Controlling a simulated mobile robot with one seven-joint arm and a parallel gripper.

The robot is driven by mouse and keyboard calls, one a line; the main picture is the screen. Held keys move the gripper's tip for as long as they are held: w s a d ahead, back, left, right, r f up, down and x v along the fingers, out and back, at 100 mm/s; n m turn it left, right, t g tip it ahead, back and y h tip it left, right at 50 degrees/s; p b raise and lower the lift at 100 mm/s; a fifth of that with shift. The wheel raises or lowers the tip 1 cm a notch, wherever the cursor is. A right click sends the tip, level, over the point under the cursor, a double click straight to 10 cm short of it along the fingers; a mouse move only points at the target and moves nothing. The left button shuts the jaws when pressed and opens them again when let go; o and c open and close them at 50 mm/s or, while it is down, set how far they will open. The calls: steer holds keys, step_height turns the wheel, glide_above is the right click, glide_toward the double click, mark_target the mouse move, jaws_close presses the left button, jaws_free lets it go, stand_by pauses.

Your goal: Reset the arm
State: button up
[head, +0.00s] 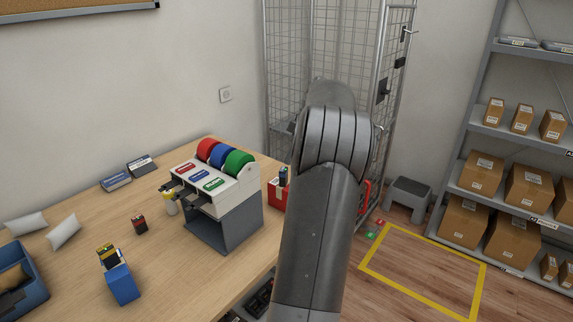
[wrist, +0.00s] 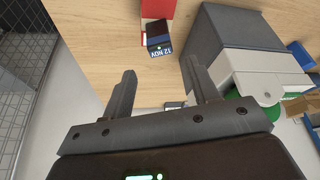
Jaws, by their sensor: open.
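My gripper (wrist: 159,68) shows in the wrist view with its two fingers apart and nothing between them. It is above the edge of the wooden counter (wrist: 95,65), near a dark block marked "12 NOV" (wrist: 158,38). That block is at a red holder (wrist: 157,9). In the head view my arm rises through the middle, and my gripper is hidden there. The red holder (head: 276,196) stands at the counter's right edge, partly behind my arm.
A grey and white dispenser (head: 225,208) with red, blue and green rolls stands on the counter. A blue bin (head: 38,272), small blocks and white pouches lie left. A wire cage (head: 290,70) stands behind my arm. Shelves (head: 510,205) hold boxes at right. The yellow-outlined floor (head: 425,270) is clear.

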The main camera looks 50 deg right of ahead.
steer(key=shift+v, duration=1)
